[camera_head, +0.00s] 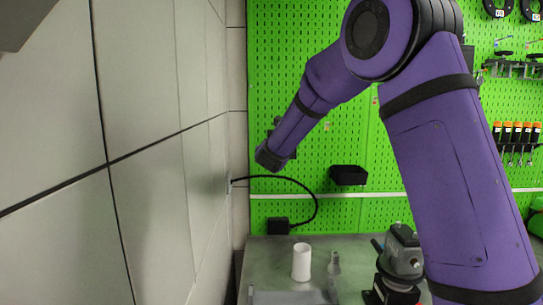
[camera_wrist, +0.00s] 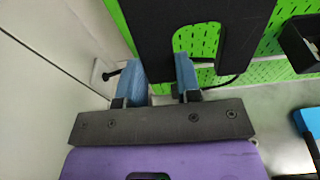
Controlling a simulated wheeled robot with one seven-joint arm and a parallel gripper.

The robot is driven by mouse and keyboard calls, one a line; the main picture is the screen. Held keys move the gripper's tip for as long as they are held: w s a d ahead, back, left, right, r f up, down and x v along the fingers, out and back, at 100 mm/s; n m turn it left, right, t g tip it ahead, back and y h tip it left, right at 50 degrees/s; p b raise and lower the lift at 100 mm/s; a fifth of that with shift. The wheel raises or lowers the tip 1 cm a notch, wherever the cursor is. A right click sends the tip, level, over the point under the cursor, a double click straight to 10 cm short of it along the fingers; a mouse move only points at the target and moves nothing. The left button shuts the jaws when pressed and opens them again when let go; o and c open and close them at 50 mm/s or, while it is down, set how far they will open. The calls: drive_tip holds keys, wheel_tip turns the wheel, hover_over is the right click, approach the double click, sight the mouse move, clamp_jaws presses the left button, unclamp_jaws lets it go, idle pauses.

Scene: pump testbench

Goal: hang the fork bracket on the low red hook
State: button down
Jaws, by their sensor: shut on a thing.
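The fork bracket (camera_wrist: 240,32) is a flat dark plate with a rounded slot, at the top of the wrist view. My gripper (camera_wrist: 160,75) has two blue fingers, shut on one dark prong of it. The right finger shows against the slot. The bracket's upper part runs out of the wrist view. In the head view my forearm reaches down left in front of the green pegboard (camera_head: 345,110); the fingers are not clear there, and a dark patch behind the wrist cannot be told apart. I can make out no low red hook in either view.
A pale panelled wall (camera_head: 150,190) stands close at left. A small black box (camera_head: 348,175) sits on the pegboard, with a black cable (camera_head: 314,200) left of it. A white cylinder (camera_head: 301,262) and a grey device (camera_head: 402,255) stand on the bench (camera_head: 265,262) below.

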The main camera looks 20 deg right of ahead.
drive_tip(key=x, duration=0.7)
drive_tip(key=shift+w+r, duration=0.2)
drive_tip(key=shift+w, duration=0.1)
idle(0.7)
drive_tip(key=shift+d+f, duration=0.1)
idle(0.6)
drive_tip(key=c, duration=0.7)
unclamp_jaws()
drive_tip(key=shift+c, duration=0.2)
drive_tip(key=shift+f, duration=0.15)
